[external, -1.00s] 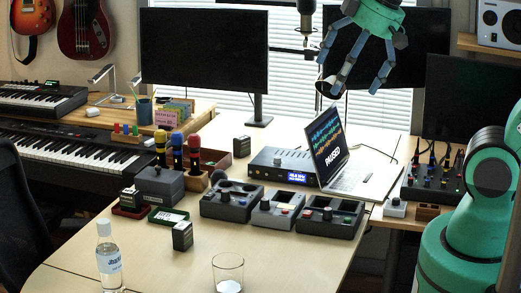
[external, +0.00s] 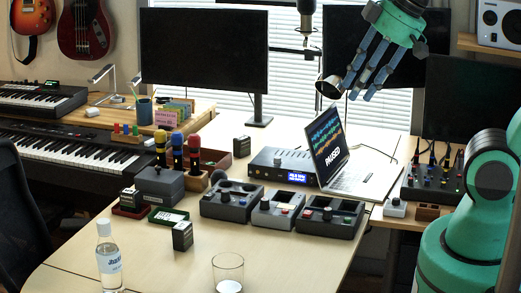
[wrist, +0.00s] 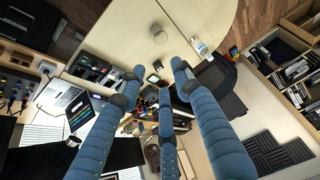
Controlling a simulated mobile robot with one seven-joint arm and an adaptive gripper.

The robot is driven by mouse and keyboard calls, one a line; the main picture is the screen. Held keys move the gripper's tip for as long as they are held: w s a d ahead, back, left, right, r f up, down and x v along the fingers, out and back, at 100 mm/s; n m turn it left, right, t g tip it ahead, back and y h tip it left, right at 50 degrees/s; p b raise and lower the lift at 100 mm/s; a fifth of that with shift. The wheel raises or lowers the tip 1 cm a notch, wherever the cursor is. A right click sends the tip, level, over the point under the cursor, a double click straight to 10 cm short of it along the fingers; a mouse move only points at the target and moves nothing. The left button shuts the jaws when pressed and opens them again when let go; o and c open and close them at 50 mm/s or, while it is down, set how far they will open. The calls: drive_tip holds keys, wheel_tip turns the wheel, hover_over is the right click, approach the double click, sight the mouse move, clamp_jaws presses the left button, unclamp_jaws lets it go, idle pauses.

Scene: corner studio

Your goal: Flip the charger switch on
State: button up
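My gripper (external: 369,72) has long blue-grey fingers on a green hand. It is raised high at the upper right, in front of the right monitor and well above the desk. In the wrist view the fingers (wrist: 150,88) are spread apart with nothing between them. I cannot say for certain which thing is the charger. A small white box with a dark round top (external: 395,208) sits at the desk's right side, below and apart from my gripper. A grey box (external: 160,186) stands at the left near small black blocks. No switch position is readable.
An open laptop (external: 352,178), a rack unit (external: 280,163) and several dark control boxes (external: 230,203) fill the desk's middle. A glass (external: 228,272) and a bottle (external: 109,258) stand at the front. The front desk is mostly clear.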

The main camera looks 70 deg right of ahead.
drive_tip(key=shift+w+d, duration=0.1)
drive_tip(key=shift+w, duration=0.15)
clamp_jaws()
drive_tip(key=w+d+f+n+g, duration=0.2)
drive_tip(key=w+d+f+n, duration=0.25)
drive_tip(key=w+d, duration=0.5)
drive_tip(key=w+d+f+n+g, duration=0.1)
drive_tip(key=w+d+f+n, duration=0.35)
drive_tip(key=w+d, duration=0.45)
drive_tip(key=w+d+f+n+g+y+p, duration=0.1)
drive_tip(key=d+f+n, duration=0.8)
drive_tip(key=d+f, duration=1.3)
wheel_tip(320, 180, down, 3)
drive_tip(key=shift+w+d+f+g+p, duration=0.1)
drive_tip(key=shift+w+d+g+p, duration=0.15)
drive_tip(key=shift+w+g, duration=0.5)
